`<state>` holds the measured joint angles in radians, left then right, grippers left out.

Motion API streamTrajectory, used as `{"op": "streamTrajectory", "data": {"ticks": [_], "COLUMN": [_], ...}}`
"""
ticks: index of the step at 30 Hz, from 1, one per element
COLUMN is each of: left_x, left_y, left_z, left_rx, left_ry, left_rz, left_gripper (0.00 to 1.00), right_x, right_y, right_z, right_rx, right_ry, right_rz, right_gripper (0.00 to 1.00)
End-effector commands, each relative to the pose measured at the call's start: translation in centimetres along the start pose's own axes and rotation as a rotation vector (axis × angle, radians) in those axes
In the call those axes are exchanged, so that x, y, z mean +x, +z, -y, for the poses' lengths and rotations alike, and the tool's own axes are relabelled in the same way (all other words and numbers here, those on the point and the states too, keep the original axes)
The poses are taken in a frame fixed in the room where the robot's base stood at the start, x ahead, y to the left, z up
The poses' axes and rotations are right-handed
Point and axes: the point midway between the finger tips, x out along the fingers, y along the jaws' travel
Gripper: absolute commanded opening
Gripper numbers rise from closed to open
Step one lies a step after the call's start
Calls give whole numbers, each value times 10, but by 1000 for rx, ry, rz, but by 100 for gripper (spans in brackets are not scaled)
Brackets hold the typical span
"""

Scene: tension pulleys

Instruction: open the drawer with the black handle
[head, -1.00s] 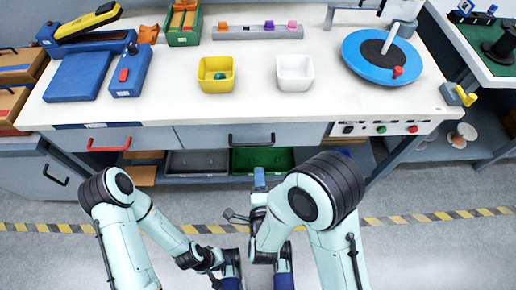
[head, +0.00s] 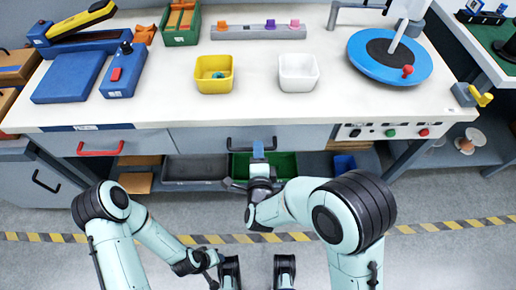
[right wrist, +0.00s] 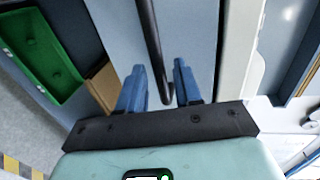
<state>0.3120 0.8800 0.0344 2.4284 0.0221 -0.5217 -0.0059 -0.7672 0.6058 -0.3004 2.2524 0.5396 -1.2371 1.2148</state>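The black handle (head: 251,147) is a bar on the front of the grey middle drawer (head: 200,141), which is shut under the tabletop. In the right wrist view the handle (right wrist: 150,40) runs down between the two blue fingers. My right gripper (head: 258,150) is at the middle of the handle and partly covers it. Its fingers (right wrist: 160,75) are open, one on each side of the bar, with visible gaps. My left arm is folded low, with its wrist (head: 205,262) near the bottom centre; its finger state does not show clearly.
A drawer with a red handle (head: 100,152) is to the left. A control panel (head: 390,132) is to the right. A green bin (head: 280,168) and a grey bin (head: 195,170) sit on the shelf below. The tabletop holds a yellow bin (head: 214,75) and a white bin (head: 298,72).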

Motion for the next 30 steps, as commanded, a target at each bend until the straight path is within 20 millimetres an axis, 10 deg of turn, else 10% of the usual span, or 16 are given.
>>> {"op": "streamTrajectory", "data": {"ticks": [15,18,30], "left_x": [2,2,4], "left_y": [-3,-3,-6], "left_z": [1,1,2], "left_rx": [-1,-1,-2], "left_ry": [-1,-1,-1], "left_rz": [-10,-9,-16], "left_gripper": [38,38,38], "right_x": [20,20,20], "right_y": [0,0,0], "right_z": [0,0,-1], "right_rx": [0,0,1], "right_ry": [1,1,1], "right_rz": [0,0,0], "right_gripper": [34,2,0]}}
